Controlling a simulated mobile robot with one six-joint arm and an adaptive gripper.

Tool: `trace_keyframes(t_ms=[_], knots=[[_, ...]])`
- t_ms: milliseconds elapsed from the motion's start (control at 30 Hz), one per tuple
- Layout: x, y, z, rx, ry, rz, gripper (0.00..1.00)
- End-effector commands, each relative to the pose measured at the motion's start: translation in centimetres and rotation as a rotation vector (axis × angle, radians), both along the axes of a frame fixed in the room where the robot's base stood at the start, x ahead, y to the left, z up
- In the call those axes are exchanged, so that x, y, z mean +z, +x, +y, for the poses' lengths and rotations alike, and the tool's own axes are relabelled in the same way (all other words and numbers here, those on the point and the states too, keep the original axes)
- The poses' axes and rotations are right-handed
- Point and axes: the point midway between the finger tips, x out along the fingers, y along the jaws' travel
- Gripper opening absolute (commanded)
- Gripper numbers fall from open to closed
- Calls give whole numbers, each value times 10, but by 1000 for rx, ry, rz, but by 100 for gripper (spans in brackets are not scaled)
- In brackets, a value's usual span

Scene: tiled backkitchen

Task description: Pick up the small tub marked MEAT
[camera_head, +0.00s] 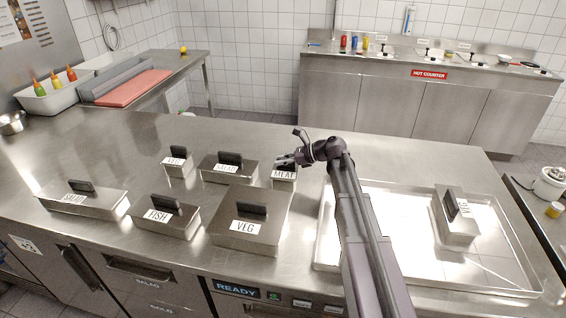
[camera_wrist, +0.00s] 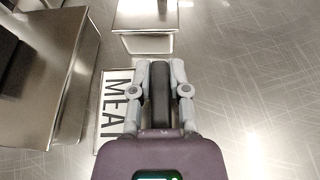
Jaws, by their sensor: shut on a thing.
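The small steel tub marked MEAT (camera_head: 284,175) stands on the steel counter, right of the wider SALAD tub. Its MEAT label also shows in the wrist view (camera_wrist: 117,100), to the left of my fingers. My gripper (camera_head: 284,160) is at the top of this tub. In the wrist view my gripper (camera_wrist: 160,85) has its two fingers shut on the tub's dark upright handle (camera_wrist: 159,95). My wrist hides part of the tub. I cannot tell whether it has left the counter.
Other lidded tubs stand close by: SALAD (camera_head: 226,168), VEG (camera_head: 248,225), FISH (camera_head: 164,217) and a small one (camera_head: 177,163). A large shallow tray (camera_head: 400,262) at the right holds one tub (camera_head: 456,222). The counter behind the tubs is clear.

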Motion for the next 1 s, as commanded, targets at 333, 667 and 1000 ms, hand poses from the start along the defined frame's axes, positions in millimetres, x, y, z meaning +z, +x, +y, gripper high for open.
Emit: trace_keyframes(t_ms=[333, 667, 1000], knots=[[32, 0, 0, 0, 2, 0, 0], [67, 0, 1, 0, 2, 0, 0], [90, 0, 0, 0, 1, 0, 0]])
